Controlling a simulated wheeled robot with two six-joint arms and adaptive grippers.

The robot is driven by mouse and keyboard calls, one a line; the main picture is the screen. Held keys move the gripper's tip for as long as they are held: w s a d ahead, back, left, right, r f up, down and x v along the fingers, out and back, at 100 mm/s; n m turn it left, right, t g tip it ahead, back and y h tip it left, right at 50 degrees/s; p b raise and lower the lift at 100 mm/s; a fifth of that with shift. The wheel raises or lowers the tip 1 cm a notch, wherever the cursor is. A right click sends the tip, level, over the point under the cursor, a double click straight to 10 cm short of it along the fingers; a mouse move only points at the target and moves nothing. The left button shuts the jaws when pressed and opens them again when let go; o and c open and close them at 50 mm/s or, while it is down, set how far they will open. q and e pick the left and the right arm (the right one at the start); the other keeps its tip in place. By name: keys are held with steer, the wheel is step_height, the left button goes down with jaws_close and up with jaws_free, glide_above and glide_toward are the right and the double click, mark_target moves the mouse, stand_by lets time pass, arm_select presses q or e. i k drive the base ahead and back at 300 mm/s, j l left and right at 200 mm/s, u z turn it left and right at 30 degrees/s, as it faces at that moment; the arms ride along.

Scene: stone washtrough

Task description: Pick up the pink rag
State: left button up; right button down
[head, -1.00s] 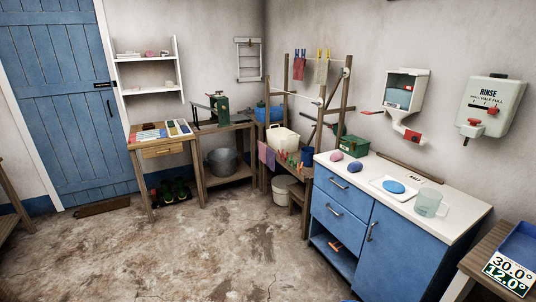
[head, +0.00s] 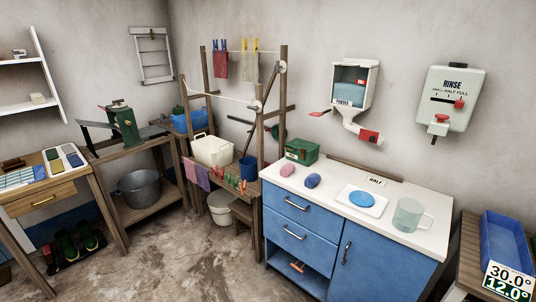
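A pink rounded lump (head: 285,169), which may be a bunched rag, lies on the left end of the white counter (head: 335,205). A violet-blue lump (head: 313,180) of like size lies just right of it. A pinkish-mauve cloth (head: 203,178) hangs over the front of the wooden rack, beside a purple cloth (head: 190,169). I cannot tell for sure which one is the pink rag. Neither of my grippers shows in this view.
A blue disc (head: 362,199) on a white dish and a clear jug (head: 408,215) stand farther right on the counter. A green box (head: 301,151) is behind the lumps. A red cloth (head: 221,66) is pegged high. Open floor lies before the blue cabinet.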

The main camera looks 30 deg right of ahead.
mark_target(286, 170)
steer(key=i, duration=2.9)
